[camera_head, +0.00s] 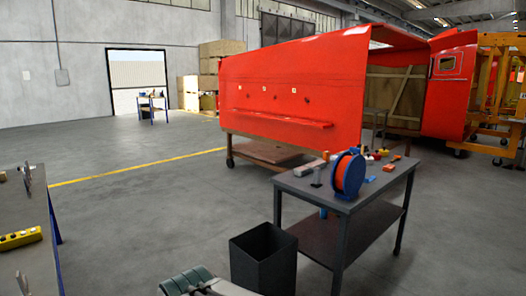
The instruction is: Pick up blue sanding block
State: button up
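A small flat blue piece (369,179) lies on the dark workbench (300,184), just right of the blue and orange reel. It may be the blue sanding block, but it is too small to tell for sure. I cannot make out my gripper's fingers in this view. The bench is ahead and to the right, apart from me.
A reel (348,173) and several small tools stand on the bench. A dark bin (263,258) stands at its near left. Another table (25,230) is at the left edge. A red train nosecone (290,85) is behind the bench.

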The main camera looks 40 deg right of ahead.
aim_at(356, 150)
jog(key=z, duration=0.05)
jog(key=i, duration=0.8)
jog(key=z, duration=0.3)
jog(key=i, duration=1.65)
jog(key=z, duration=0.4)
jog(key=i, duration=1.75)
jog(key=z, duration=0.45)
jog(key=i, duration=2)
jog(key=z, duration=0.65)
jog(key=i, duration=1.85)
jog(key=z, duration=1.4)
jog(key=i, duration=1.05)
jog(key=z, duration=1.9)
jog(key=i, duration=1.4)
jog(key=z, duration=0.65)
jog(key=i, duration=0.45)
jog(key=z, duration=0.05)
